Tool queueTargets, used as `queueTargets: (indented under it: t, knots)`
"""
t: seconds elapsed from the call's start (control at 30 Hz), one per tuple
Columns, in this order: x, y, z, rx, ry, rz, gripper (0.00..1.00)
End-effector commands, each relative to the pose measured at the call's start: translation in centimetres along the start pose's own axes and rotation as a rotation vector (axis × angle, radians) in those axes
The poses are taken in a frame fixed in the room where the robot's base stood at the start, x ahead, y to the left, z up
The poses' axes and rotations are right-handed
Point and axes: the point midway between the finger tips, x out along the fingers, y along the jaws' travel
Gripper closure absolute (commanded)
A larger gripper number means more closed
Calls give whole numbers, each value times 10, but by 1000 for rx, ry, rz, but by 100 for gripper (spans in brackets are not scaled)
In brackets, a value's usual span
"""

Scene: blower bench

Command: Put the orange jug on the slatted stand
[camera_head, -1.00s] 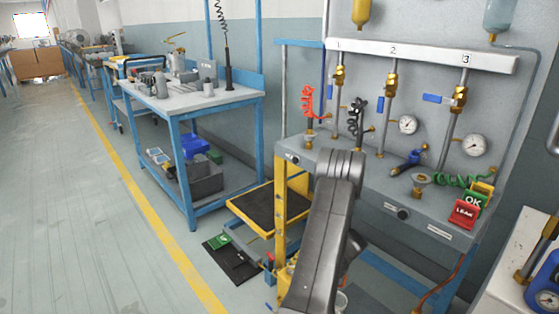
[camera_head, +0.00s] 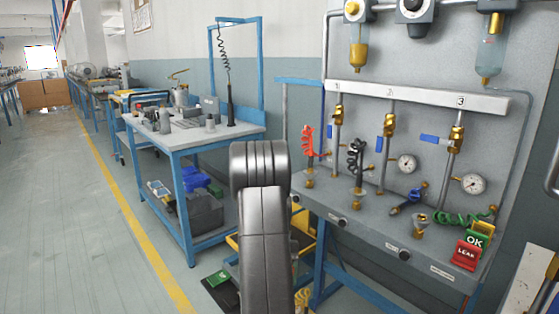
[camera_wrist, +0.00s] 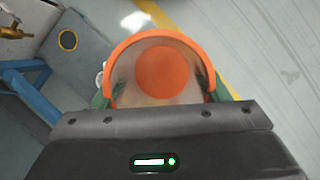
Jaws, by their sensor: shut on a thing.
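The orange jug (camera_wrist: 165,70) is in the wrist view, seen from above with its round orange rim and an orange disc inside. My gripper (camera_wrist: 158,95) is shut on it, with a green-tipped finger at its left and right sides. The jug's lower part is hidden. In the head view my dark arm link fills the lower middle, and neither the gripper nor the jug can be made out. I cannot make out a slatted stand in either view.
A test bench (camera_head: 365,224) with valves and gauges stands at the right. A blue-framed workbench (camera_head: 186,141) with tools stands at the left. A yellow-edged platform (camera_head: 234,242) is partly behind my arm. Open floor (camera_head: 75,220) lies left of the yellow line.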

Motion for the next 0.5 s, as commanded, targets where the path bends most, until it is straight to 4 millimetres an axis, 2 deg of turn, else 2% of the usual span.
queueTargets:
  t: [0.03, 0.5]
  knots:
    - [-13, 0, 6, 1, -1, -1, 57]
    - [-61, 0, 32, 4, 0, -3, 57]
